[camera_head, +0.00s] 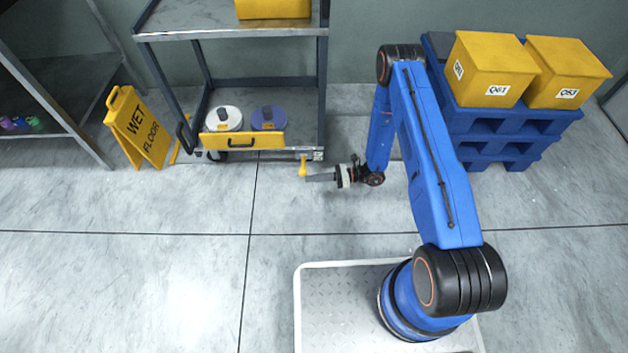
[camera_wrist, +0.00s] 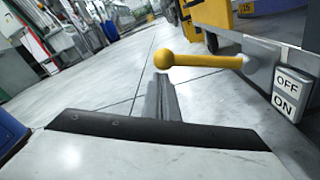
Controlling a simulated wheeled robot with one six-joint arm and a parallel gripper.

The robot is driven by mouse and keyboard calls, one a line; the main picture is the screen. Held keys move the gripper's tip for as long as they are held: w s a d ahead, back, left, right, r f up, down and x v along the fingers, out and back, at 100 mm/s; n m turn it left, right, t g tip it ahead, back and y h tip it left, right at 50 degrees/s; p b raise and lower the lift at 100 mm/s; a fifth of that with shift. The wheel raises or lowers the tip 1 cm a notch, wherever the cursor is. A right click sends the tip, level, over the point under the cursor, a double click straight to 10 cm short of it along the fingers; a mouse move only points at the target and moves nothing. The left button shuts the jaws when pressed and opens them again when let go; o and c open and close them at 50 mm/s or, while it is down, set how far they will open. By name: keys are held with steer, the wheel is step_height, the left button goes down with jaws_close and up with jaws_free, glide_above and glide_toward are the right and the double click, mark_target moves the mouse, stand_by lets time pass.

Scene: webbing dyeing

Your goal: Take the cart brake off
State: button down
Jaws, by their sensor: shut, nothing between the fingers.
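The cart (camera_head: 325,100) is a grey metal-framed cart with shelves at the back wall. Its brake lever (camera_head: 303,167), yellow with a ball knob, is at the lower right corner of the cart. In the wrist view the brake lever (camera_wrist: 205,61) sticks out sideways from its pivot, its knob at the left end. A white plate (camera_wrist: 287,94) marked OFF and ON is beside the pivot, OFF above ON. My gripper (camera_head: 310,178) is shut and empty. In the wrist view its fingertips (camera_wrist: 162,84) are close to the knob; I cannot tell whether they touch it.
A yellow wet floor sign (camera_head: 140,128) stands left of the cart. A blue pallet stack (camera_head: 500,135) with yellow boxes (camera_head: 490,70) is at the right. The cart's lower shelf has a yellow-fronted drawer (camera_head: 243,142) holding two spools. The floor in front is clear.

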steer(key=w+r+m, duration=0.9)
steer(key=w+r, duration=0.2)
steer(key=shift+d+m+g+y, duration=0.2)
steer(key=shift+m+g+y, duration=0.1)
stand_by(0.6)
steer(key=shift+w+r, duration=0.1)
steer(key=shift+w, duration=0.05)
stand_by(0.4)
steer(key=shift+d, duration=0.1)
steer(key=s+d, duration=0.4)
steer(key=d, duration=0.7)
steer(key=shift+f, duration=0.2)
